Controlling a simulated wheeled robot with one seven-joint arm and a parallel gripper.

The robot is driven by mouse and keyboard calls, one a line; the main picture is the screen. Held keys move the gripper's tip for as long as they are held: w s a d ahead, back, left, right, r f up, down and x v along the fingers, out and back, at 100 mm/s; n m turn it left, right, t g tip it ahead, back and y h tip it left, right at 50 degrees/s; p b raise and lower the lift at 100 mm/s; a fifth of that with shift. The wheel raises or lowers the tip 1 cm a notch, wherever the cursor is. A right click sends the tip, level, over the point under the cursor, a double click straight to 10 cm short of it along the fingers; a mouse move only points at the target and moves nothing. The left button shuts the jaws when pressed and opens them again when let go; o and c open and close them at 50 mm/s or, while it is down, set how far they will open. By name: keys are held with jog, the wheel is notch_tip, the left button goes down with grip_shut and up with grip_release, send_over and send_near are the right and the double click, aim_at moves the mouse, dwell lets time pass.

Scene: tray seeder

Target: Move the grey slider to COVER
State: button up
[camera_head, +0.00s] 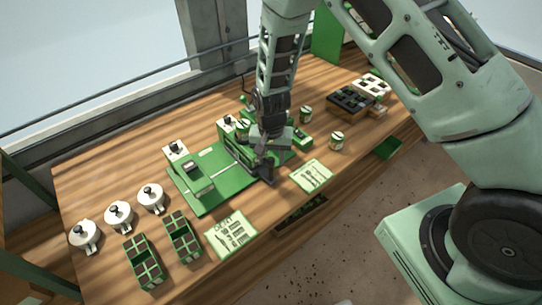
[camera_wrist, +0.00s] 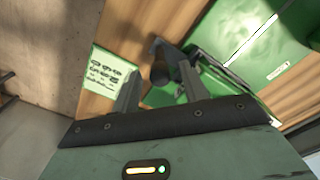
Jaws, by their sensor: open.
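The green seeder (camera_head: 207,192) stands mid-table, with its flat green plate and raised parts. A small grey block (camera_head: 190,167) sits on its left part; I cannot tell whether this is the slider. My gripper (camera_head: 266,173) is over the right front side of the seeder. In the wrist view my gripper (camera_wrist: 158,75) is open, one finger on each side of a dark grey rounded knob (camera_wrist: 160,73), which looks like the slider's handle. I see no contact between fingers and knob. The COVER mark is not readable. My arm hides part of the seeder.
A printed card (camera_head: 312,175) lies right of the gripper, another (camera_head: 232,236) at the front edge. Green seed trays (camera_head: 143,262) and white lidded pots (camera_head: 119,215) are at left.

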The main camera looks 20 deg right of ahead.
grip_shut()
jog(key=w+d+b, duration=0.3)
jog(key=d, duration=0.7)
jog(key=shift+w, duration=0.1)
grip_release()
notch_tip(320, 180, up, 18)
jog(key=b, duration=0.4)
jog(key=shift+f, duration=0.25)
